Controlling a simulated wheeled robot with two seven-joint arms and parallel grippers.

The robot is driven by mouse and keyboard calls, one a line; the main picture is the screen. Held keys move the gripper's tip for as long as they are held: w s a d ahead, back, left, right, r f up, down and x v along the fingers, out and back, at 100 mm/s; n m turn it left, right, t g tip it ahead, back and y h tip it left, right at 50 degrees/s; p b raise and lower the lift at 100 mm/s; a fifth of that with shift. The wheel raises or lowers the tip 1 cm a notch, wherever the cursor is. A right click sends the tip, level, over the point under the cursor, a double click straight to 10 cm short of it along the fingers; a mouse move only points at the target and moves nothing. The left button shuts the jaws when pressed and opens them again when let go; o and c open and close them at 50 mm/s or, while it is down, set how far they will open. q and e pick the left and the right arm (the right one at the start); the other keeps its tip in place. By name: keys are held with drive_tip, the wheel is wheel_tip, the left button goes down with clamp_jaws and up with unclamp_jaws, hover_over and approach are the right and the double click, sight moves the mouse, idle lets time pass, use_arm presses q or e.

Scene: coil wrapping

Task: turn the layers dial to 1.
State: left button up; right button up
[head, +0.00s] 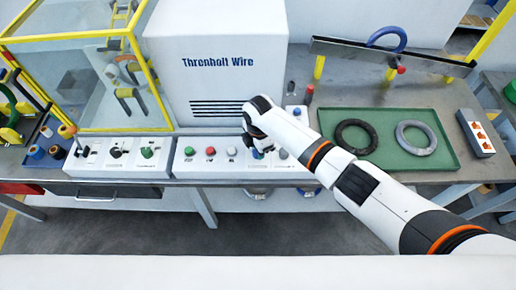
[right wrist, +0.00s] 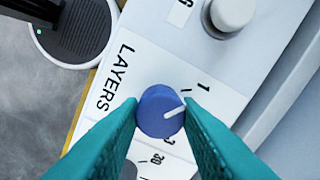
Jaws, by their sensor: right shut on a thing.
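The layers dial (right wrist: 160,111) is a blue round knob with a white pointer line, beside the printed word LAYERS. In the right wrist view its pointer is directed right and slightly up, between the printed 1 and the printed 3. My right gripper (right wrist: 162,118) is shut on the knob, with one teal finger on each side. The right finger covers part of the scale. In the head view my right gripper (head: 259,146) is over the front control panel, and the dial is mostly hidden by it. My left gripper is not in view.
A grey-white round button (right wrist: 232,12) is close to the dial. The control panel (head: 205,170) also carries green, red and white buttons. A green tray (head: 447,163) with a black and a grey coil lies to the right. A yellow-framed guard (head: 135,80) stands left.

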drive_tip(key=shift+n, duration=0.6)
drive_tip(key=o, duration=1)
wheel_tip(320, 180, up, 12)
drive_tip(key=shift+s+r+b, duration=0.1)
drive_tip(key=shift+b, duration=1.05)
drive_tip(key=shift+s, duration=0.1)
